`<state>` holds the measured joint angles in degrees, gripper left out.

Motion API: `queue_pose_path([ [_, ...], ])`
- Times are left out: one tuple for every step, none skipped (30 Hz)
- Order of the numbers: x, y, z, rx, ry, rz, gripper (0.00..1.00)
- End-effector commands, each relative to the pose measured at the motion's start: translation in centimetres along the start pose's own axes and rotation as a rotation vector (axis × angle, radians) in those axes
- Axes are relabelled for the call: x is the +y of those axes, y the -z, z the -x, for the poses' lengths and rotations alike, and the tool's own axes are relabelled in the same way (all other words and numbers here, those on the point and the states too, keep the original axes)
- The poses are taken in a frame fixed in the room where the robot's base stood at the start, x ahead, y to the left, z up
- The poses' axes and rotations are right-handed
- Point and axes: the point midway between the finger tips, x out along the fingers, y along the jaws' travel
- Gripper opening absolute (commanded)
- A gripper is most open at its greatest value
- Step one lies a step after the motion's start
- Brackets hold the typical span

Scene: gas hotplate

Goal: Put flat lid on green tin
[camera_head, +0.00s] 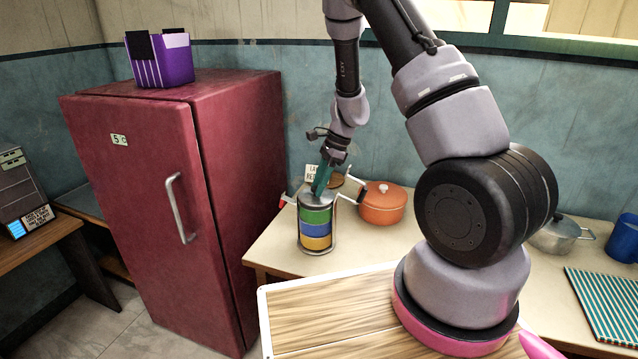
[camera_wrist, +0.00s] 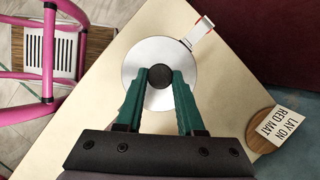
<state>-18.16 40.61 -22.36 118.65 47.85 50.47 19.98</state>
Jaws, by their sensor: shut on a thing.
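A stack of green (camera_head: 316,216), blue (camera_head: 316,231) and yellow (camera_head: 317,243) tins stands upright on the counter, with the green tin uppermost. The flat silver lid (camera_head: 303,195) is at the top of the green tin; whether it touches the rim is hard to tell. In the wrist view the lid (camera_wrist: 148,52) is a round disc with a black knob (camera_wrist: 160,77). My gripper (camera_head: 318,190) is above the stack, its green fingers shut on the knob, as the wrist view also shows (camera_wrist: 160,80). The lid hides the tins in the wrist view.
An orange pot (camera_head: 383,207) stands close on the right. A "LAY ON RED MAT" card (camera_wrist: 277,125) is behind the stack. A red fridge (camera_head: 150,200) stands left; a silver pot (camera_head: 555,235) is far right.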

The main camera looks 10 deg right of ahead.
Motion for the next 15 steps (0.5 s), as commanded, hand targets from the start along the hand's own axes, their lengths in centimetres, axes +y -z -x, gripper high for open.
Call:
queue_pose_path([
  [-0.01,-0.01,0.01,0.000,0.000,0.000,0.00],
  [-0.01,-0.01,0.01,0.000,0.000,0.000,0.00],
  [0.00,-0.01,0.01,0.000,0.000,0.000,0.00],
  [0.00,0.00,0.00,0.000,0.000,0.000,0.00],
  [0.00,0.01,-0.02,0.000,0.000,0.000,0.00],
  [0.00,0.02,-0.05,0.000,0.000,0.000,0.00],
  [0.00,0.03,-0.08,0.000,0.000,0.000,0.00],
  [0.00,0.05,-0.12,0.000,0.000,0.000,0.00],
  [0.00,0.08,-0.18,0.000,0.000,0.000,0.00],
  [0.01,0.11,-0.24,0.000,-0.001,0.000,0.00],
  [0.01,0.13,-0.30,0.000,-0.001,0.000,0.00],
  [0.01,0.17,-0.37,0.000,-0.001,0.001,0.00],
  [0.01,0.19,-0.43,0.000,-0.001,0.001,0.00],
  [0.02,0.22,-0.49,0.000,-0.001,0.001,0.00],
  [0.02,0.25,-0.56,0.000,-0.001,0.001,0.00],
])
